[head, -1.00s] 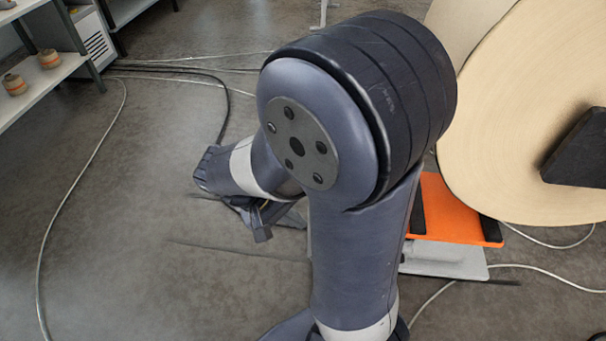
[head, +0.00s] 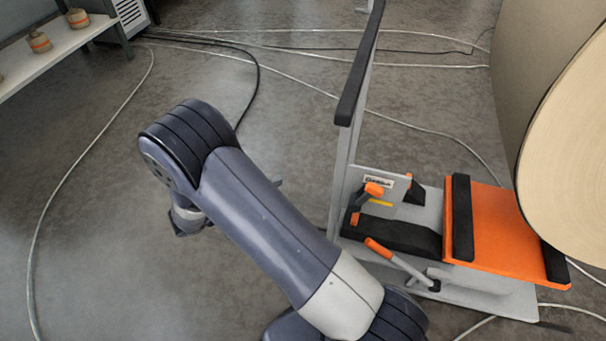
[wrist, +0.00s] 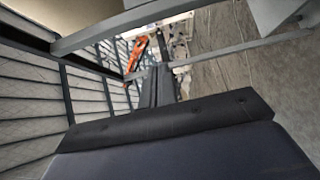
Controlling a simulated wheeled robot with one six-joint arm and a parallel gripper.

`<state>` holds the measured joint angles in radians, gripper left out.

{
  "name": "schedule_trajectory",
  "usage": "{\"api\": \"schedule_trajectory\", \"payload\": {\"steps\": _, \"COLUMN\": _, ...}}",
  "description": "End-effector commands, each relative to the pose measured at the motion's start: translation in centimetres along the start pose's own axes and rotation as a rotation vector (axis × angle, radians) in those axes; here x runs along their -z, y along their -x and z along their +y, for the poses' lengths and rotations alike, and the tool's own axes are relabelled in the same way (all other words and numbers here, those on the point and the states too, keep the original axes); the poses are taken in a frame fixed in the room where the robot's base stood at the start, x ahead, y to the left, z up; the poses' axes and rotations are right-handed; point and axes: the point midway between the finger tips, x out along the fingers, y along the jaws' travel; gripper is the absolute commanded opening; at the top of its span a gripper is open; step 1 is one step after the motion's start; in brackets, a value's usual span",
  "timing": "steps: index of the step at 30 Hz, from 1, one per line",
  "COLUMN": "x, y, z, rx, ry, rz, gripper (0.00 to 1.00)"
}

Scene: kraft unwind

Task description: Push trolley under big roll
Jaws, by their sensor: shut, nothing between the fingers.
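The trolley (head: 496,222) stands at the right in the head view, with an orange deck, black pads, a grey base and a tall push handle (head: 360,70) with a black grip. The big roll (head: 566,150) is at the right edge, its pale round face partly cut off. The deck's right end reaches close to the roll's lower edge; I cannot tell how far under it is. My gripper (wrist: 159,76) shows as dark fingers close together in the wrist view, shut and empty. In the head view my arm largely hides it, left of the trolley and apart from the handle.
Cables (head: 250,85) run across the floor at the back, and a pale one (head: 62,185) curves along the left. A white shelf (head: 50,50) with small rolls stands at the upper left.

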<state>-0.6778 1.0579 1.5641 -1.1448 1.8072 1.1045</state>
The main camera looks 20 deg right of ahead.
Motion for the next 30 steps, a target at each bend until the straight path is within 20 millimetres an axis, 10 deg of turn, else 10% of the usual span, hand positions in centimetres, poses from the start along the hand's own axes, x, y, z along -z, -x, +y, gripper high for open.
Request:
{"api": "schedule_trajectory", "payload": {"steps": 15, "x": -0.5, "y": -10.1, "z": 0.0, "rx": 0.003, "ry": 0.005, "rz": -0.005, "gripper": 0.00}}
{"api": "schedule_trajectory", "payload": {"steps": 30, "x": -3.0, "y": -12.2, "z": 0.1, "rx": 0.004, "ry": 0.003, "rz": -0.002, "gripper": 0.00}}
